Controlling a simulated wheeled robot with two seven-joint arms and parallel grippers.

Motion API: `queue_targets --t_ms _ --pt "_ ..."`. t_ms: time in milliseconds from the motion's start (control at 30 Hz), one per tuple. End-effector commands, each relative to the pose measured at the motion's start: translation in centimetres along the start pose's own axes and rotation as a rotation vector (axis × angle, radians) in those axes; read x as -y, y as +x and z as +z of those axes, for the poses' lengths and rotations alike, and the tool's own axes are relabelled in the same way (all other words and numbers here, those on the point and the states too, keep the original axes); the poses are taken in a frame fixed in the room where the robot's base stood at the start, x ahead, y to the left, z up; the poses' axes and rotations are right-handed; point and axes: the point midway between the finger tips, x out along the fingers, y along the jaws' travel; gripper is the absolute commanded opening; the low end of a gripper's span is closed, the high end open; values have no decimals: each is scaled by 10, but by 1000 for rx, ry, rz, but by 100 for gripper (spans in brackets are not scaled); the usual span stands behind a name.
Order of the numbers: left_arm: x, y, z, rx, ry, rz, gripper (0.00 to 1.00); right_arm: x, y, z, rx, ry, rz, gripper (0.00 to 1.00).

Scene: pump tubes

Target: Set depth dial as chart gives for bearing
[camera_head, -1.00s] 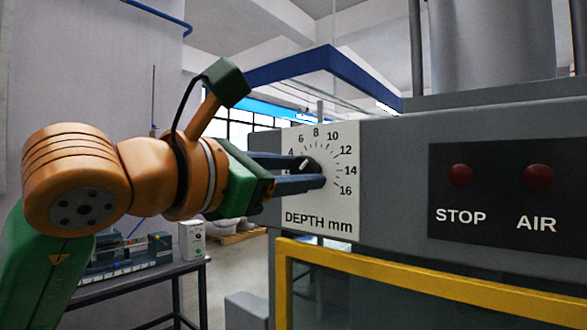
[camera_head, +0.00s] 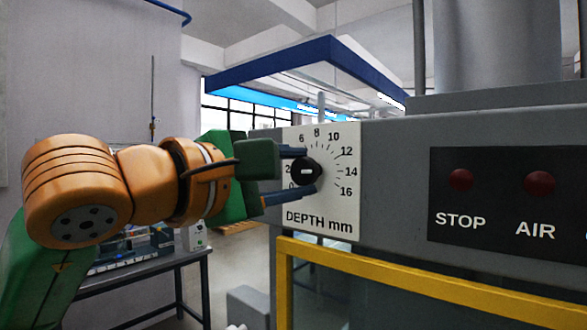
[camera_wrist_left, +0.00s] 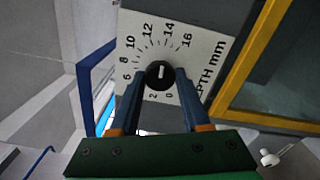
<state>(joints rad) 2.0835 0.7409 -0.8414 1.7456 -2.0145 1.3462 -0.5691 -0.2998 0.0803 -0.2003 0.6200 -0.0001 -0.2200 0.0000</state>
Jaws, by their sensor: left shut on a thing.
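The depth dial's black knob (camera_head: 306,171) sits at the middle of a white scale plate (camera_head: 338,213) marked "DEPTH mm", with numbers up to 16. My left gripper (camera_head: 308,172) is shut on the knob, one finger above and one below. In the left wrist view, the knob (camera_wrist_left: 160,75) lies between the two fingertips of the gripper (camera_wrist_left: 161,78). The knob's white mark lies about level in the head view, along a line between 2 and 14; I cannot tell which end points. The 4 is hidden. No chart or bearing is in view. My right gripper is not in view.
The grey machine front carries a black panel (camera_head: 500,238) with red STOP (camera_head: 461,180) and AIR (camera_head: 539,183) buttons, right of the dial. A yellow-framed window (camera_head: 420,284) is below. A dark workbench (camera_head: 150,279) with equipment stands behind at the lower left.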

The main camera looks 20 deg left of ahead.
Motion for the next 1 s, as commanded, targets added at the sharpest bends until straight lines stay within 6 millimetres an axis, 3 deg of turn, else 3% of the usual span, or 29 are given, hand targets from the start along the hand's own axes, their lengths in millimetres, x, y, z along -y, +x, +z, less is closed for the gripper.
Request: queue_targets --t_ms 667,700,767,1000 --pt "-1 0 0 0 51 4 0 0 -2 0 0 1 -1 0" --pt "-1 0 0 0 51 3 57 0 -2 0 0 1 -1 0" --pt "-1 0 0 0 51 3 74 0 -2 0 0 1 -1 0" --pt "-1 0 0 0 50 2 76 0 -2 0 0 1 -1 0"
